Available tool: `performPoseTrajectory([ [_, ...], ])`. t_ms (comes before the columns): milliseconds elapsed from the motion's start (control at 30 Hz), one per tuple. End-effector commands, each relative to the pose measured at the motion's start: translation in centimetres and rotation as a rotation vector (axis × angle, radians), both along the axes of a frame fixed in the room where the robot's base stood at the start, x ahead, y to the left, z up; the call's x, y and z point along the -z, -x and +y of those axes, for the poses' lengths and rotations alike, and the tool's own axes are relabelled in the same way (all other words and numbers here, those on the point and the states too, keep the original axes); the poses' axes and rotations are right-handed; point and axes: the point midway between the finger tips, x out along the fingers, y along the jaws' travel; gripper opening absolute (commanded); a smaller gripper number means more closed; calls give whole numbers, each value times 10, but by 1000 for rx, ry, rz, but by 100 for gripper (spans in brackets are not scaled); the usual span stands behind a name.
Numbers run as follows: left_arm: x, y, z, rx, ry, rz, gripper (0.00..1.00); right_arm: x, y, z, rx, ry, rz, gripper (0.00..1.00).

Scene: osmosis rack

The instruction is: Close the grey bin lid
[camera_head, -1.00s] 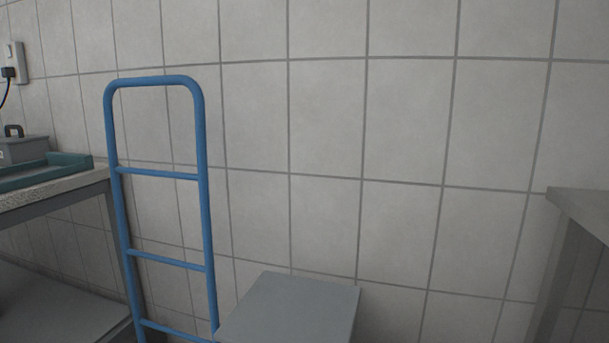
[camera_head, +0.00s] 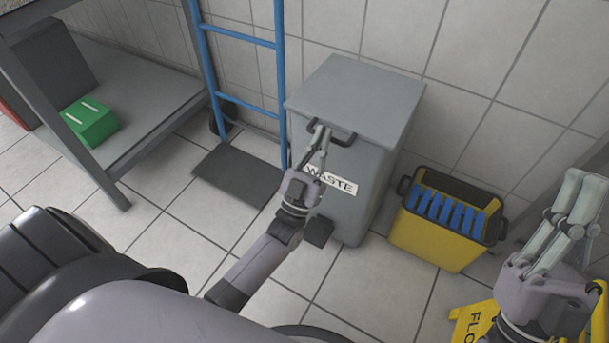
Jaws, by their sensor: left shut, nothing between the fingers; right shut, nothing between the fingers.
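The grey bin (camera_head: 355,195) stands against the tiled wall with a "WASTE" label on its front. Its grey lid (camera_head: 360,95) lies flat over the top, with no visible gap at the front edge. A dark handle (camera_head: 344,139) sticks out from the lid's front. My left gripper (camera_head: 322,132) is shut, its fingertips at the left part of the handle; I cannot tell whether they touch it. My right gripper (camera_head: 582,190) is shut and empty at the right edge, well away from the bin.
A yellow bucket (camera_head: 430,238) with blue items stands right of the bin, and a yellow floor sign (camera_head: 475,322) lies below my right gripper. A blue hand truck (camera_head: 281,75) stands left of the bin. A shelf with a green box (camera_head: 90,122) is at left.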

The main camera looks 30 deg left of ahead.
Motion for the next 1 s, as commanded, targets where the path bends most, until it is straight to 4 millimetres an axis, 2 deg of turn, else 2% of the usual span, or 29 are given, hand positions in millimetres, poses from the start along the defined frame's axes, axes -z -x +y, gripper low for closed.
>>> performPoseTrajectory([
  [100, -13, -3, 1, 1, 0, -6, 0, 13, -22, 3, 9, 44, 143, 0],
  [200, 14, 16, 1, 1, -1, 2, 0, 17, -24, 4, 9, 48, 157, 0],
  [300, 31, 31, 2, 1, -1, -1, 0, 18, -25, 4, 9, 51, 164, 0],
  [467, 53, 49, 2, 0, -1, -4, 0, 18, -25, 4, 9, 50, 161, 0],
  [600, 63, 58, 3, 0, -1, -7, 0, 17, -23, 4, 9, 46, 150, 0],
  [867, 66, 62, 2, 1, 0, -10, 0, 16, -22, 4, 7, 44, 143, 0],
  [933, 60, 61, 0, 8, 0, -11, 0, 16, -22, 4, 7, 44, 144, 0],
  [1000, 45, 60, -6, 25, 2, -16, 0, 16, -22, 4, 7, 44, 144, 0],
])
